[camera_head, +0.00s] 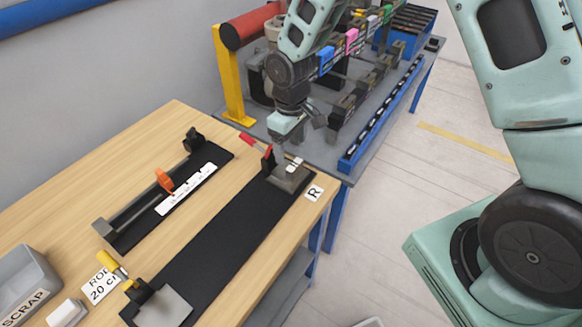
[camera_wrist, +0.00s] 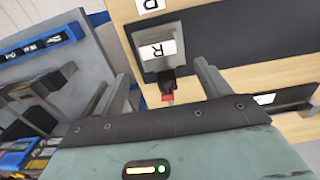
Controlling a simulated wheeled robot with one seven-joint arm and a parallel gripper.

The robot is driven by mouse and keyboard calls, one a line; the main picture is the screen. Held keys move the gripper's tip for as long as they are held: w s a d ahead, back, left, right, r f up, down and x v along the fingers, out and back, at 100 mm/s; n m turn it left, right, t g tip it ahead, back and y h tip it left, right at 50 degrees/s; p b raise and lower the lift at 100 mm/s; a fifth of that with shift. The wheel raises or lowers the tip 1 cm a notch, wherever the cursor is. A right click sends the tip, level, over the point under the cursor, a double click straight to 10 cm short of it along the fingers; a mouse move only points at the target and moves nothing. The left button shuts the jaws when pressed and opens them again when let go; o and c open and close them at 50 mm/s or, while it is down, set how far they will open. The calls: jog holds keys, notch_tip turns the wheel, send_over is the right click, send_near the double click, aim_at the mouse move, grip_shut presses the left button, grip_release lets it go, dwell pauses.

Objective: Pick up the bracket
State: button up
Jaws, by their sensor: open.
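A grey piece with a white label marked R, which looks like the bracket (camera_head: 291,180), lies at the right end of a black mat. It also shows in the wrist view (camera_wrist: 146,65), between and beyond my fingers. My gripper (camera_head: 289,143) is above it, pointing down, with its fingers apart and nothing between them that I can see held. In the wrist view the fingers of my gripper (camera_wrist: 165,78) stand either side of a red-tipped clamp (camera_wrist: 168,90). I cannot tell whether a finger touches the bracket.
The red-handled clamp (camera_head: 267,157) stands beside the bracket. A yellow-handled clamp (camera_head: 135,286) and a grey plate (camera_head: 165,309) are at the mat's near end. A fixture with an orange part (camera_head: 165,181) lies left. A blue-legged bench (camera_head: 352,150) with machinery stands behind.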

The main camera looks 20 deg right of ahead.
aim_at(291, 164)
jog(key=shift+f+p, duration=1.6)
jog(key=shift+f, duration=2.15)
jog(key=c, duration=1.2)
jog(key=shift+c, duration=1)
jog(key=shift+r, duration=0.15)
